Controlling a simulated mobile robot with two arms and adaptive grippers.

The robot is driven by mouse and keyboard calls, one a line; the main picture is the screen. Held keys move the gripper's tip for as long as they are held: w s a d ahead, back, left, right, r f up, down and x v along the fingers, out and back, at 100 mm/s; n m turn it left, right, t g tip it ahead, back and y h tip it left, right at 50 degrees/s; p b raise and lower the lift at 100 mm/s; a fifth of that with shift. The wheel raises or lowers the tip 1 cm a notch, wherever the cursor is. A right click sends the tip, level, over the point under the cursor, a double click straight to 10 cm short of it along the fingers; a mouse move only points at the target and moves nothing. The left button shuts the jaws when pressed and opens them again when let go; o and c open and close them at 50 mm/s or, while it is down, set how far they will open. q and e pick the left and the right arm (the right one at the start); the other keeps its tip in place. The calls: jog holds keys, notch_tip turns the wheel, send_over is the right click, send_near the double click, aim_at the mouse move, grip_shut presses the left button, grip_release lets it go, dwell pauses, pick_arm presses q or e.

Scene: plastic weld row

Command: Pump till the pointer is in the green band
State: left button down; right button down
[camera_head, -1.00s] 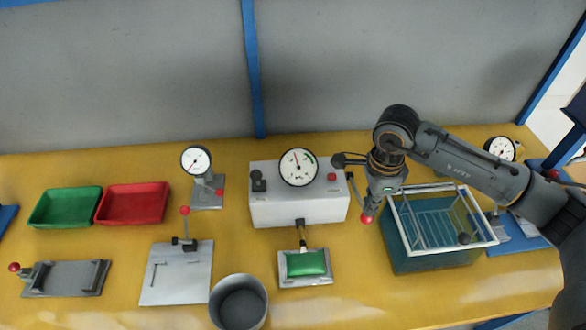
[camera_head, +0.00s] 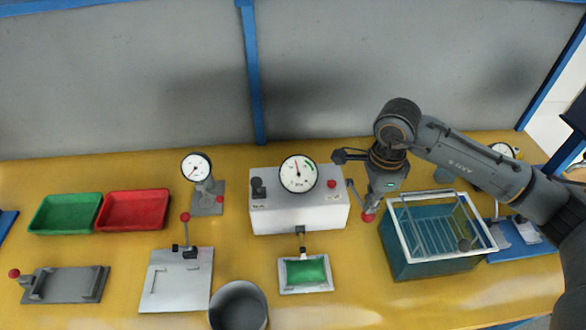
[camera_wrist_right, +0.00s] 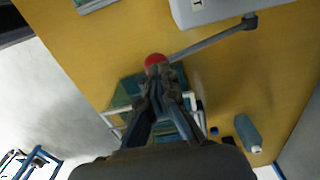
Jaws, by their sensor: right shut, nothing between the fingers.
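A white box (camera_head: 285,218) in the middle of the bench carries a round white gauge (camera_head: 298,174). Its pointer stands close to straight up, and a green band shows at the dial's upper right; the pointer appears left of the green. A grey lever (camera_head: 358,198) slants down from the box's right side to a red knob (camera_head: 368,217). My right gripper (camera_head: 371,207) is shut and empty, with its fingertips at the knob. In the right wrist view the red knob (camera_wrist_right: 155,60) sits just beyond the fingertips (camera_wrist_right: 159,72); contact is unclear. My left gripper is not in view.
A teal tank (camera_head: 430,267) with a white-rimmed rack stands right of the lever, below my right arm. A green pad (camera_head: 305,271) lies before the box, and a grey cup (camera_head: 239,308) stands at the front. Green (camera_head: 65,214) and red (camera_head: 133,210) trays are left.

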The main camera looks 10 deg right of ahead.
notch_tip(320, 180, up, 8)
jog(key=w+p, duration=0.2)
jog(key=p, duration=0.1)
jog(key=shift+f, duration=0.2)
dwell(0.7)
